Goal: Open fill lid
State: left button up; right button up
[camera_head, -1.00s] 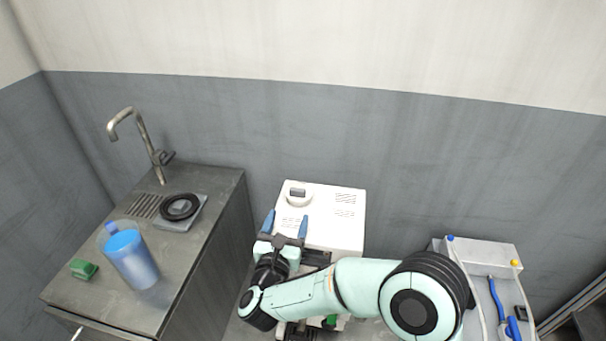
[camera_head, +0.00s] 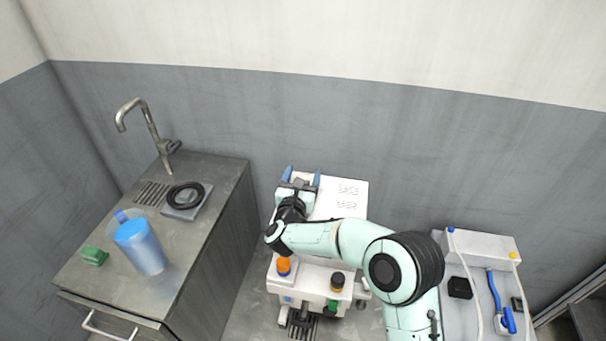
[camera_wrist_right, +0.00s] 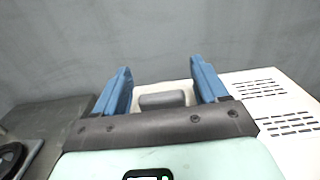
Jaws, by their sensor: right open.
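The fill lid's grey handle (camera_wrist_right: 162,99) shows in the right wrist view, on the top of a white machine (camera_head: 345,198). My right gripper (camera_head: 302,176) is over the back left of the machine top in the head view. Its two blue fingers (camera_wrist_right: 162,90) are open, one on each side of the grey handle, with a gap on both sides. In the head view my gripper hides the lid. My left gripper is not in view.
Slotted vents (camera_wrist_right: 270,88) lie right of the lid. At the left a counter (camera_head: 215,180) holds a faucet (camera_head: 150,135), a blue pitcher (camera_head: 140,246), a black ring (camera_head: 185,195) and a green sponge (camera_head: 94,256). A white unit with a blue brush (camera_head: 495,295) stands at the right.

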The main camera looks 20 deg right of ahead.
jog(key=shift+w, duration=0.1)
grip_shut()
jog(key=shift+d+r, duration=0.1)
